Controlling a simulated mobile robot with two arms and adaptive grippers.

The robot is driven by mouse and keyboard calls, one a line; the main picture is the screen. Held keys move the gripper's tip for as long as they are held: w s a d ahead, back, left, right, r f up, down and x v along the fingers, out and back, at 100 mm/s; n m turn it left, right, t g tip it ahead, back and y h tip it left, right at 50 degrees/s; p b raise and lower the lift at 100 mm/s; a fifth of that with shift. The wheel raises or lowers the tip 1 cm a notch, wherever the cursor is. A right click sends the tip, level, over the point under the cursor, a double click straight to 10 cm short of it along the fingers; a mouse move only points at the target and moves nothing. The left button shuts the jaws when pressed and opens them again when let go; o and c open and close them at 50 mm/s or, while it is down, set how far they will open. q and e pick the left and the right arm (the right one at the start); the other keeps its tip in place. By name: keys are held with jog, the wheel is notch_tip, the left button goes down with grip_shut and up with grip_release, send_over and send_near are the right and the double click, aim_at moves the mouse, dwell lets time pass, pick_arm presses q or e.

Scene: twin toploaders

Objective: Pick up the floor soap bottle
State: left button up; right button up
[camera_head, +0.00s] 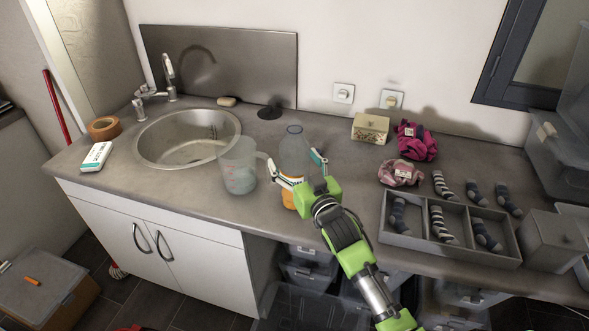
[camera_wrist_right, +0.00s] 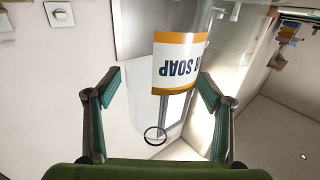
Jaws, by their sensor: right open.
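The floor soap bottle (camera_head: 294,148) is clear with an orange and white label. It stands upright on the grey counter, right of a clear measuring jug (camera_head: 238,168). In the right wrist view its label (camera_wrist_right: 180,65) appears upside down, reading "SOAP". My right gripper (camera_head: 293,163) is open, with one finger on each side of the bottle in the head view. In the wrist view the bottle appears nearer the right-hand finger; contact cannot be told. The gripper hides part of the bottle's lower half. My left gripper is not in view.
The sink (camera_head: 188,138) lies left of the jug. A divided tray (camera_head: 408,238) with socks, pink cloths (camera_head: 415,142) and a small patterned box (camera_head: 370,127) are to the right. The jug stands close to the left finger. Some counter behind the bottle is clear.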

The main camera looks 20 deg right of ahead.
jog(key=c, duration=1.4)
jog(key=shift+r, duration=0.1)
jog(key=shift+w+r, duration=0.1)
